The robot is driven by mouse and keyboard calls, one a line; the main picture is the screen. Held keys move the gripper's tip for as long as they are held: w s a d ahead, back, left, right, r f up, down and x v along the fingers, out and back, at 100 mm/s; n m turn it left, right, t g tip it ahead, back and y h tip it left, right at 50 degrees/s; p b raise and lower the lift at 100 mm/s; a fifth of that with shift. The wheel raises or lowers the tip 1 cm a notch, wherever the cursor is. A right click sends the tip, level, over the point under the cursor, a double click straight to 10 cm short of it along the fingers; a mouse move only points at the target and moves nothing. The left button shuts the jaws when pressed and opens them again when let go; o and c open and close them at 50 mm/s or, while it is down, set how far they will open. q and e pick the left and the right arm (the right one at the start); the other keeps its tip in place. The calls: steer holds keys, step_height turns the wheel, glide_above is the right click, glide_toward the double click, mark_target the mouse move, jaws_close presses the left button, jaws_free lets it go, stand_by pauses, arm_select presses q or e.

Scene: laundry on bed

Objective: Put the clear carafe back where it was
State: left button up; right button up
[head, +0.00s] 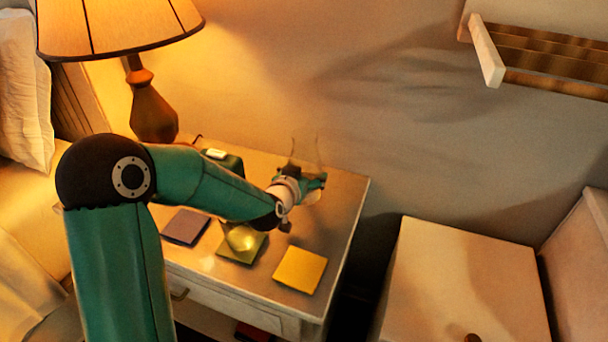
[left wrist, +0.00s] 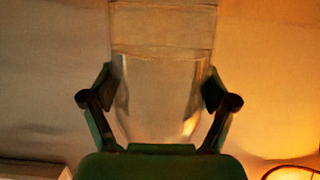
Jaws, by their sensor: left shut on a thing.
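The clear carafe (head: 305,152) shows as a faint glass outline above my left gripper (head: 314,186), over the back right part of the nightstand. In the left wrist view the carafe (left wrist: 160,95) stands between the two fingers of my left gripper (left wrist: 160,100), which are shut on its sides. Its lower part is hidden by the gripper in the head view, so I cannot tell whether it touches the tabletop. A purple coaster (head: 185,227), a green coaster (head: 231,256) and a yellow coaster (head: 300,270) lie along the front. My right gripper is not in view.
A small clear glass object (head: 243,238) sits on the green coaster. A lit lamp (head: 153,108) and a dark green box (head: 222,160) stand at the back left of the nightstand (head: 345,195). A white cabinet (head: 460,275) is at right, a wall shelf (head: 487,52) above.

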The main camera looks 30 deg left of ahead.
arm_select(q)
steer(key=shift+r, duration=0.1)
steer(key=o, duration=1.6)
steer(key=v, duration=1.2)
steer(key=shift+p, duration=0.3)
